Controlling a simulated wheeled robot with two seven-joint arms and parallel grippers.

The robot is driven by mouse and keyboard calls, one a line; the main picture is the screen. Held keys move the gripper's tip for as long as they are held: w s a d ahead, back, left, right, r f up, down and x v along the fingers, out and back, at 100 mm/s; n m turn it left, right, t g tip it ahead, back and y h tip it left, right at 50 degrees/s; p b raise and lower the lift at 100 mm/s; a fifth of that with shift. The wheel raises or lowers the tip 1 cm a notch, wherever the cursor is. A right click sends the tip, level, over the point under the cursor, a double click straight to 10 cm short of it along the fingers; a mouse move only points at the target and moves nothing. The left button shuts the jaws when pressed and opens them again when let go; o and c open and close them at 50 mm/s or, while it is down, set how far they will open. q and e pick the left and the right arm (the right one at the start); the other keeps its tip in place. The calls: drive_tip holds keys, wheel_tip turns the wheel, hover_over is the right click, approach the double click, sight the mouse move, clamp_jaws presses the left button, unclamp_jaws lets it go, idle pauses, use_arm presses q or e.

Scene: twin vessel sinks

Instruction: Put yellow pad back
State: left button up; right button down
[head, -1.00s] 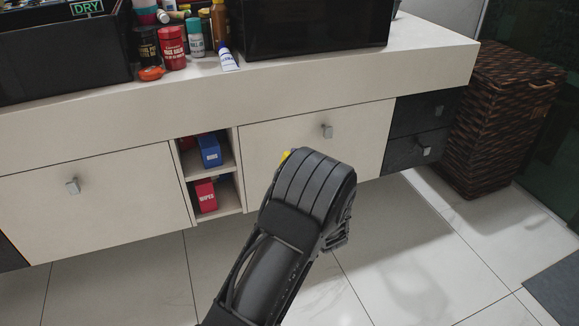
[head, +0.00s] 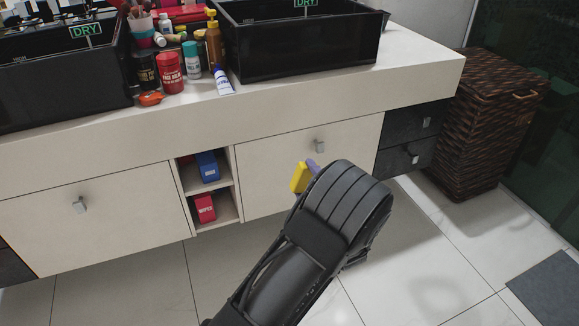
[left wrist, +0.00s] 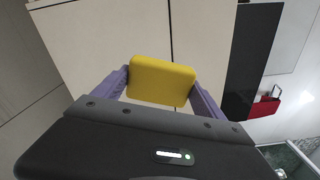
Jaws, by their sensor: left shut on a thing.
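The yellow pad (left wrist: 161,81) is held between the two purple fingers of my left gripper (left wrist: 163,90) in the left wrist view. In the head view the pad (head: 299,178) shows partly past the left side of my left gripper (head: 309,174), in front of the pale cabinet door. My wrist hides the rest of it. My right gripper is not in view.
An open two-level cubby (head: 207,190) in the cabinet holds a blue box (head: 207,167) above and a red box (head: 204,208) below. Bottles and tubes crowd the white counter (head: 290,112) between two black sinks. A wicker basket (head: 490,125) stands at the right.

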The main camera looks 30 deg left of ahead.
use_arm(q)
drive_tip(key=s+d+r+p, duration=0.3)
drive_tip(key=d+r+p, duration=0.2)
drive_tip(key=r+p, duration=0.3)
drive_tip(key=s+d+r+p, duration=0.4)
drive_tip(key=d+r+p, duration=0.2)
drive_tip(key=r+p, duration=0.3)
drive_tip(key=s+d+r+p, duration=0.4)
drive_tip(key=d+r+p, duration=0.1)
drive_tip(key=r+p, duration=0.4)
drive_tip(key=shift+s+d+r, duration=0.15)
drive_tip(key=shift+s+r, duration=0.1)
drive_tip(key=shift+r, duration=0.35)
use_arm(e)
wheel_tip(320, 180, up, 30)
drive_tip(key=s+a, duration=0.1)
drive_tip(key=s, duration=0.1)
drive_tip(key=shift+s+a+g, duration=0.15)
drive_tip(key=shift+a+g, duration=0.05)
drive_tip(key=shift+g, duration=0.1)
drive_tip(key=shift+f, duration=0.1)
